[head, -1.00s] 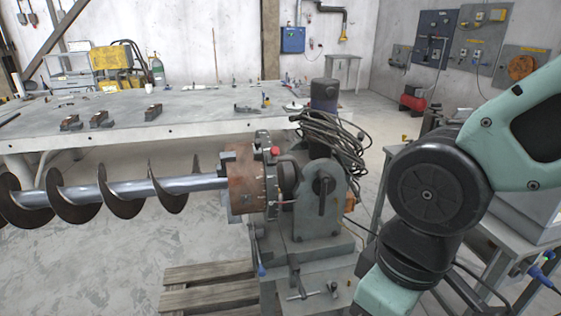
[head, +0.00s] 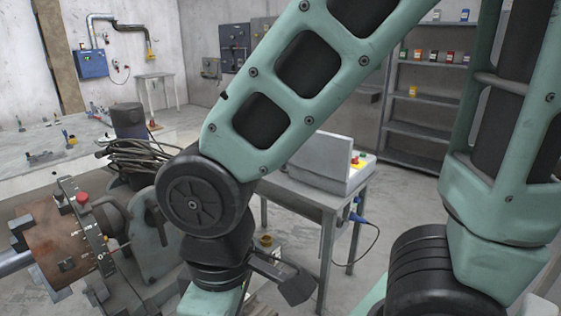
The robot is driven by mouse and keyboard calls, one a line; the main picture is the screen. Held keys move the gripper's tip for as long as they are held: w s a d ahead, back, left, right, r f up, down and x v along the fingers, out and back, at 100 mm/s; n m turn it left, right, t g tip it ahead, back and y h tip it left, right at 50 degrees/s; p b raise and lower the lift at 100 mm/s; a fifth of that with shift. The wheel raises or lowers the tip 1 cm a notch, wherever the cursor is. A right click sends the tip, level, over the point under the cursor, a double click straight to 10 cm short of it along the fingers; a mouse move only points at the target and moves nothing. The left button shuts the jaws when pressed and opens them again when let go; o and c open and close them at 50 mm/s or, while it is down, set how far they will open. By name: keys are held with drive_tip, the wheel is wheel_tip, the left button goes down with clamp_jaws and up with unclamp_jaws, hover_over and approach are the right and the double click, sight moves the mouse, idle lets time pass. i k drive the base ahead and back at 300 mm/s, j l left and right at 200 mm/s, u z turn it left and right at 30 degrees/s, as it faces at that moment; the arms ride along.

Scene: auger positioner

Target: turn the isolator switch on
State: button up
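I cannot single out the isolator switch for sure. A grey control box (head: 325,160) stands on a small grey table at the centre right in the head view. Red, yellow and green controls (head: 358,158) show at its right end, too small to read. Part of the box is behind my arm. Grey and dark switch panels (head: 235,42) hang on the back wall, partly covered by my arm.
The positioner with its rusty chuck (head: 65,240) and coiled black cable (head: 140,157) stands at the left, close to my arm. The small table (head: 310,192) has a hanging cable with a blue plug (head: 357,215). Shelves (head: 425,80) stand behind. Floor is clear right of the table.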

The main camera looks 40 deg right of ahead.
sight(354, 160)
drive_tip(key=j+z, duration=0.1)
drive_tip(key=z, duration=0.3)
drive_tip(key=j+z, duration=0.1)
drive_tip(key=z, duration=0.3)
drive_tip(key=i+j+z, duration=0.1)
drive_tip(key=z, duration=0.35)
drive_tip(key=k+j+z, duration=0.15)
drive_tip(key=z, duration=0.35)
drive_tip(key=i+l+z, duration=0.2)
drive_tip(key=i+z, duration=0.5)
drive_tip(key=i+l, duration=0.1)
drive_tip(key=i, duration=0.25)
drive_tip(key=i+l, duration=0.1)
drive_tip(key=i, duration=0.3)
drive_tip(key=i+u, duration=0.8)
drive_tip(key=u, duration=0.2)
drive_tip(key=i+l+u, duration=0.2)
drive_tip(key=i+u, duration=0.3)
drive_tip(key=k, duration=0.1)
